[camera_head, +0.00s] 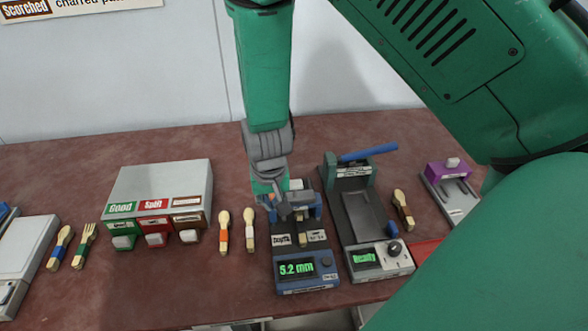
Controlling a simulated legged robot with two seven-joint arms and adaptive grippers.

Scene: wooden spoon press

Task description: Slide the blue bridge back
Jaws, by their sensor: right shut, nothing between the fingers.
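The blue bridge (316,203) spans the back part of a small gauge with a blue base (308,287). The gauge's green display reads 5.2 mm, and a label that seems to say Depth sits in front of the bridge. My right gripper (283,212) points down at the bridge, shut with nothing between its fingers. Its fingertips overlap the bridge's left-middle part in the view; I cannot tell whether they touch it. The gripper hides part of the bridge and the gauge's back. My left gripper is out of view.
Right of the gauge stands a press (365,215) with a blue lever (368,153) and a Ready display. Left are wooden spoons (223,230) and a grey box (165,180) with Good, Split and a third label. A purple-topped device (449,172) stands right. My arm covers the right side.

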